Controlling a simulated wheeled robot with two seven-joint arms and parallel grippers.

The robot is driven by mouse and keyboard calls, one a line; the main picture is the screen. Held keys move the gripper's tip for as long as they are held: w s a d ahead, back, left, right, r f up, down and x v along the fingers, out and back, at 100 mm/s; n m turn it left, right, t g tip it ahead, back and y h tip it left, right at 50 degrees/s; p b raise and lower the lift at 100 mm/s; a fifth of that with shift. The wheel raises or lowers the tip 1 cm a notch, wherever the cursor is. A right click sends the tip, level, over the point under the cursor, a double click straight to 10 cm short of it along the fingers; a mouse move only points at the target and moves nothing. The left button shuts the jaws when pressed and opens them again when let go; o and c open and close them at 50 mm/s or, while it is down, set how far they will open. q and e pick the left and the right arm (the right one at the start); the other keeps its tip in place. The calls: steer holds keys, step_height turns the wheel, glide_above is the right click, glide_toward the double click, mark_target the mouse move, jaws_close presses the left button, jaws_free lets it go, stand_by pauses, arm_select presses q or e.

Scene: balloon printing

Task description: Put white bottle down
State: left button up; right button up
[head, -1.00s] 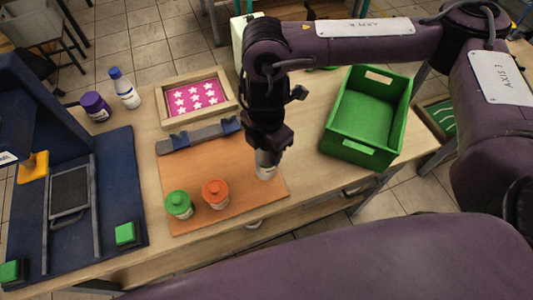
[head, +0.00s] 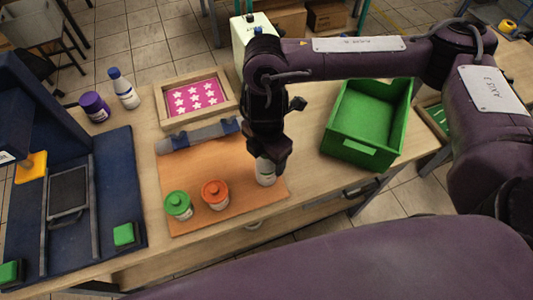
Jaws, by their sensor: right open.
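A white bottle (head: 265,176) stands at the right end of the orange-brown board (head: 226,220) on the table. My right gripper (head: 267,157) points down right over it and hides its top. The jaws are open around or just above the bottle's top; I cannot tell which. A green-lidded jar (head: 178,205) and an orange-lidded jar (head: 215,195) stand on the same board to its left. My left gripper is not in view.
A green crate (head: 346,150) stands to the right. Behind the board are a grey rack (head: 195,137) and a wooden frame with a pink star sheet (head: 196,97). A purple jar (head: 95,107), a blue-capped bottle (head: 123,88) and a blue machine (head: 110,180) are at left.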

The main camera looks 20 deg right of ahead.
steer(key=shift+r, duration=0.1)
steer(key=shift+r, duration=0.25)
step_height(320, 180, up, 12)
steer(key=shift+f+p, duration=0.15)
steer(key=shift+p, duration=0.35)
